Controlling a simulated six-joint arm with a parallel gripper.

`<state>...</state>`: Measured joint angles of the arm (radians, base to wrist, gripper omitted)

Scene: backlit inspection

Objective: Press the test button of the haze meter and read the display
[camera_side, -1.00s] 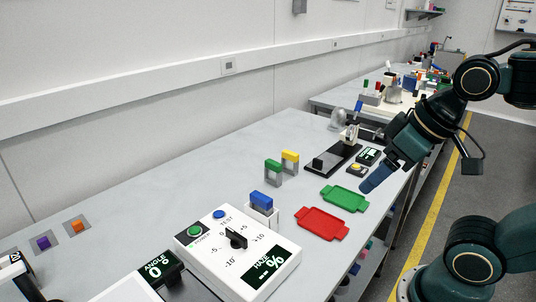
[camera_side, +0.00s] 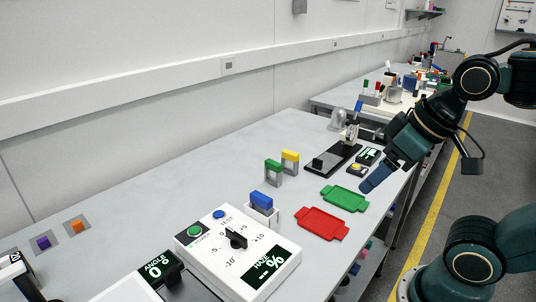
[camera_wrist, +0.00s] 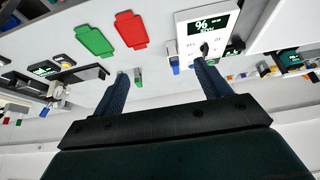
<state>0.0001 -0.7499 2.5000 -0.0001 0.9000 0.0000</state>
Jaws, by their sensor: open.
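The haze meter (camera_side: 238,252) is a white box at the near end of the bench. It carries a lit green power button (camera_side: 195,231), a blue test button (camera_side: 219,214), a black knob (camera_side: 236,238) and a dark display (camera_side: 267,268). The display is lit with a % sign; its other text is too small to read surely. The meter also shows top right in the wrist view (camera_wrist: 187,30); its test button cannot be made out there. My gripper (camera_side: 377,180) is open and empty near the bench's front edge, beyond the green tray and well apart from the meter.
A red tray (camera_side: 322,224) and a green tray (camera_side: 345,198) lie between my gripper and the meter. A blue block in a white holder (camera_side: 262,207) stands close behind the meter. An angle display (camera_side: 157,270) is left of it.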

